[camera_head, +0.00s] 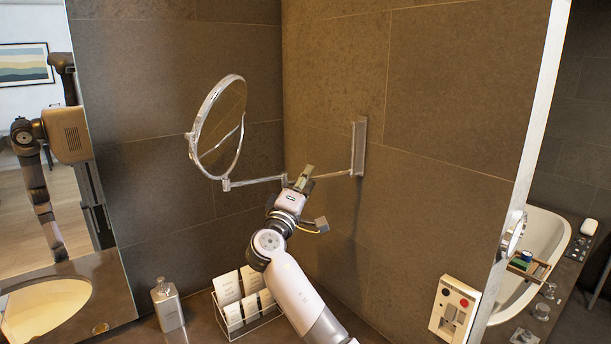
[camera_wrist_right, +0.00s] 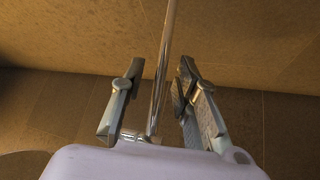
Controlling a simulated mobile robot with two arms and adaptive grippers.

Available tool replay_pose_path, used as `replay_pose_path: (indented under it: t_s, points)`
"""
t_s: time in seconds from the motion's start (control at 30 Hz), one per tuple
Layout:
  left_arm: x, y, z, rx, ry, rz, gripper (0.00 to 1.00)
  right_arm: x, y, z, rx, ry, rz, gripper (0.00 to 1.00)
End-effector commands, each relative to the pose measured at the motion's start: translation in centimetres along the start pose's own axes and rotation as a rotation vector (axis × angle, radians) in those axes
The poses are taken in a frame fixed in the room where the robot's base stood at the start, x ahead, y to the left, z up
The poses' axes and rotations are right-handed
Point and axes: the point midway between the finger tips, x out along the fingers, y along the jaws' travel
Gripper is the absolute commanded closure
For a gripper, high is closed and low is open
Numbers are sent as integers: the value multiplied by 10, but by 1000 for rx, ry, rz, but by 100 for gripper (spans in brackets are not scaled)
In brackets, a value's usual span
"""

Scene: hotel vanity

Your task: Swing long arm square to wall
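A round chrome-rimmed mirror (camera_head: 218,124) hangs at the left end of a jointed chrome arm. One arm section (camera_head: 255,181) runs from below the mirror to the middle, where my right gripper hides part of it. Another section (camera_head: 333,175) runs on to the wall plate (camera_head: 358,147) on the right-hand tiled wall. My right gripper (camera_head: 303,178) is at the middle of this arm. In the right wrist view, a chrome rod (camera_wrist_right: 165,65) passes between the open fingers of my right gripper (camera_wrist_right: 160,95), nearer the right finger; contact is unclear. My left gripper is not in view.
A soap dispenser (camera_head: 167,304) and a wire rack of cards (camera_head: 243,299) stand on the counter below. The big mirror at left shows my reflection. Tiled walls meet in a corner behind the arm.

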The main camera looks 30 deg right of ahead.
Motion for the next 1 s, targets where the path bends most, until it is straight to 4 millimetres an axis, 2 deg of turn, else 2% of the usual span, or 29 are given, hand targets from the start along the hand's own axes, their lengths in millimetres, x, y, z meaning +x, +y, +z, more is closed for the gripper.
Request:
replay_pose_path:
  t_s: [0.27,0.7,1.0]
  points:
    - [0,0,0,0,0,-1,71,1,-1,0,0,0,0,71]
    - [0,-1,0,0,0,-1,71,1,-1,0,-1,0,0,100]
    - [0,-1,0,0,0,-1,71,1,-1,0,-1,0,-1,100]
